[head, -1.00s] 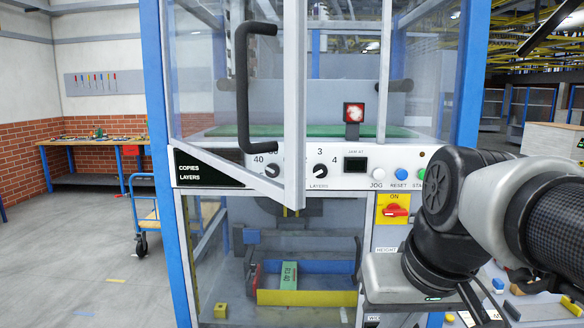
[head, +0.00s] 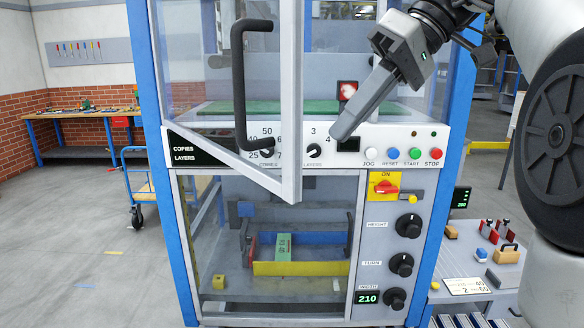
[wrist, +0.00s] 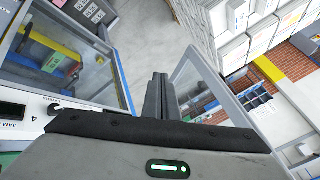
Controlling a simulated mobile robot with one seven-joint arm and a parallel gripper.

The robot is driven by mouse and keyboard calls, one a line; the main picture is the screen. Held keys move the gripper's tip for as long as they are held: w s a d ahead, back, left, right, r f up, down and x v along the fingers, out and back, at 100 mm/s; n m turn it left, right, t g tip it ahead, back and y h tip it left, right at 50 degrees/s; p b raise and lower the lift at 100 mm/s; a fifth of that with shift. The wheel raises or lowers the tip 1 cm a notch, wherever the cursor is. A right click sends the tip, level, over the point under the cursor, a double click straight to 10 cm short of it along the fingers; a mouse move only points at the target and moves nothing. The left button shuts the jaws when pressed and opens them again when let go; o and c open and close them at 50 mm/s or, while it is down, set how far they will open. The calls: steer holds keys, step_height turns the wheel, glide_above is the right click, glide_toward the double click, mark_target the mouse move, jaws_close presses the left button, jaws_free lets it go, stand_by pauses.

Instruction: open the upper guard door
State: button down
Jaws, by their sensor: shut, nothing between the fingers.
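The upper guard door is a clear panel in a grey frame (head: 291,90), standing ajar. Its free edge is swung out toward me from the left blue post. A black bar handle (head: 239,85) is on it. My gripper (head: 338,132) is shut and empty, its fingers pointing down and left. In the head view it is right of the door's free edge, in front of the machine opening and panel. In the wrist view the shut fingers (wrist: 157,97) show, with a grey-framed clear panel (wrist: 200,75) to their right. I cannot tell whether they touch the door.
The control panel (head: 375,140) with knobs and coloured buttons runs below the upper opening. A red lamp box (head: 347,92) stands behind my fingers. The clear lower guard door (head: 225,275) is shut. A blue trolley (head: 137,185) stands left; a side table (head: 480,285) stands right.

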mark_target(294, 169)
steer(key=shift+s+a+f+b, duration=0.1)
steer(key=shift+s+a+f, duration=0.3)
steer(key=shift+a+f, duration=0.8)
steer(key=shift+s+a+f+b, duration=0.1)
steer(key=shift+s+a+f, duration=0.25)
steer(key=shift+a+f, duration=0.9)
steer(key=shift+s+a+f+b, duration=0.1)
steer(key=shift+s+a+f, duration=0.5)
steer(key=shift+a, duration=1)
steer(key=shift+w+f, duration=0.15)
steer(key=shift+w, duration=0.05)
